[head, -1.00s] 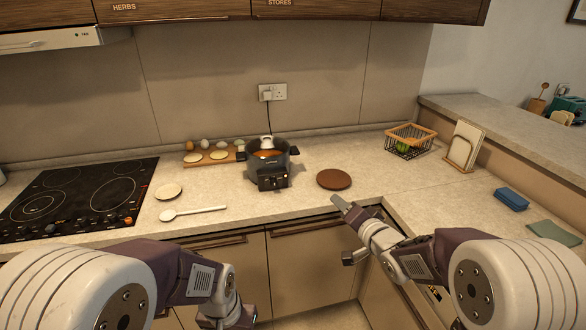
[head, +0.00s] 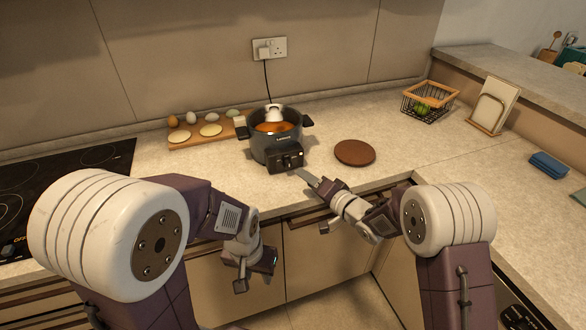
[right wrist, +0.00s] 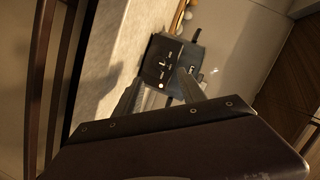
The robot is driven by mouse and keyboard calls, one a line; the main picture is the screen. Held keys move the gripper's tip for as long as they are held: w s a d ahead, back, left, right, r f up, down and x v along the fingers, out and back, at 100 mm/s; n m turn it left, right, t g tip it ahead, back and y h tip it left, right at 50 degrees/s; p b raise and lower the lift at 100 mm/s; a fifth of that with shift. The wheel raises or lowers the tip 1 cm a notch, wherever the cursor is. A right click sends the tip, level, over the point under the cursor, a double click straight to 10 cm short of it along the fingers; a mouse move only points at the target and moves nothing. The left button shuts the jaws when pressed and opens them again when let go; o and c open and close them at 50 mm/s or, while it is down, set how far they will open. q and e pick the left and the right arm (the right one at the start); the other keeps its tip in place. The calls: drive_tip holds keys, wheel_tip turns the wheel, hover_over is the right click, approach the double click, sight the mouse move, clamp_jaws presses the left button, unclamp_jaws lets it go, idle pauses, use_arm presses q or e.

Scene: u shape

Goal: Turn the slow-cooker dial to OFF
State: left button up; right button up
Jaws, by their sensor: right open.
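The slow cooker (head: 268,146) is a dark pot with orange food and a lid with a white knob, standing on the counter by the wall. Its black control box (head: 286,161) faces the front edge. In the right wrist view the control panel (right wrist: 160,62) shows pale marks and a small bright lamp; the dial's setting is too small to read. My right gripper (head: 318,205) is open and empty, low and right of the control box, apart from it. Its fingers (right wrist: 160,95) point at the panel. My left gripper (head: 255,275) hangs in front of the cabinets, seemingly open and empty.
A brown round mat (head: 355,152) lies right of the cooker. A board (head: 205,140) with eggs and pale discs is to its left, beyond a black hob (head: 60,185). A wire basket (head: 430,103) stands back right. A cord runs up to a wall socket (head: 270,47).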

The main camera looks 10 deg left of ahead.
sight(289, 167)
drive_tip(key=x, duration=1)
drive_tip(key=shift+f+p, duration=0.1)
drive_tip(key=shift+p, duration=0.25)
drive_tip(key=shift+d, duration=0.1)
drive_tip(key=shift+c, duration=0.3)
drive_tip(key=shift+s, duration=0.1)
clamp_jaws()
